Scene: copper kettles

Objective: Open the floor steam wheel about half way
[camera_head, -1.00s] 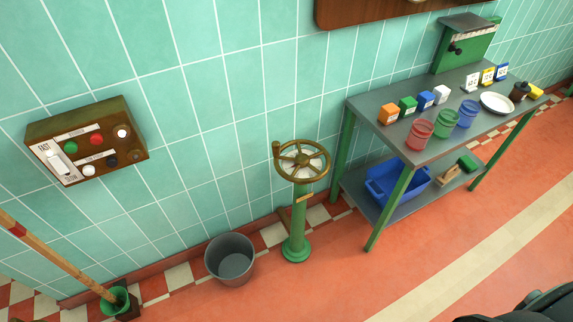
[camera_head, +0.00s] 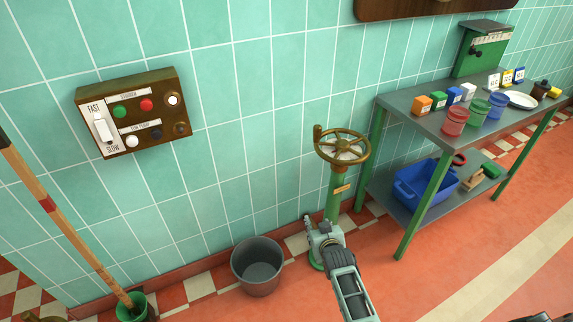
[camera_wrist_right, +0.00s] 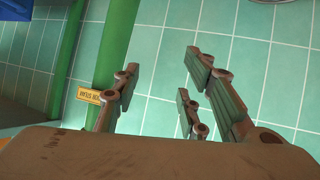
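The floor steam wheel is a brass handwheel (camera_head: 342,159) with spokes and a small knob (camera_head: 318,132) at the left of its rim. It sits on a green post (camera_head: 334,202) with a small tag plate. My right gripper (camera_head: 308,222) is low in front of the post, below the wheel, and partly covers the post's foot. The right wrist view shows this gripper (camera_wrist_right: 160,92) open, with nothing between its fingers. The green post (camera_wrist_right: 108,60) and its tag (camera_wrist_right: 89,95) show left of and behind the fingers. The wheel is outside that view. My left gripper is not in view.
A grey bucket (camera_head: 257,267) stands left of the post. A metal table (camera_head: 412,123) with blocks and cups is close on the right, a blue bin (camera_head: 412,187) on its lower shelf. A control box (camera_head: 157,116) hangs on the tiled wall. Open floor lies in front.

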